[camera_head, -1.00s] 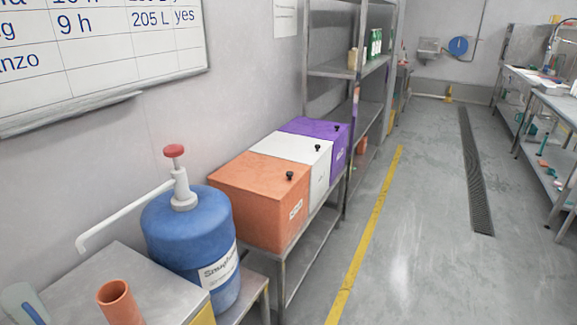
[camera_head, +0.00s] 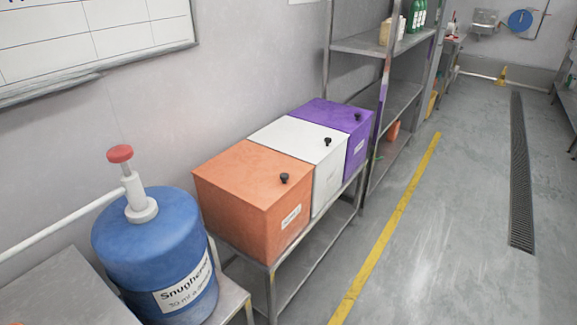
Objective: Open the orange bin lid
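The orange bin (camera_head: 238,217) stands on a metal rack against the wall, in the middle of the head view. Its orange lid (camera_head: 250,172) is shut and lies flat on top. A small black knob (camera_head: 284,178) sits on the lid near its right edge, and a white label (camera_head: 291,216) is on the side below the knob. Neither of my grippers shows in the head view.
A white bin (camera_head: 327,183) and a purple bin (camera_head: 358,146) stand beyond the orange one, both shut. A blue barrel (camera_head: 150,240) with a red-topped pump stands left of it. A shelf unit (camera_head: 384,42) rises behind. The floor (camera_head: 455,240) to the right is clear.

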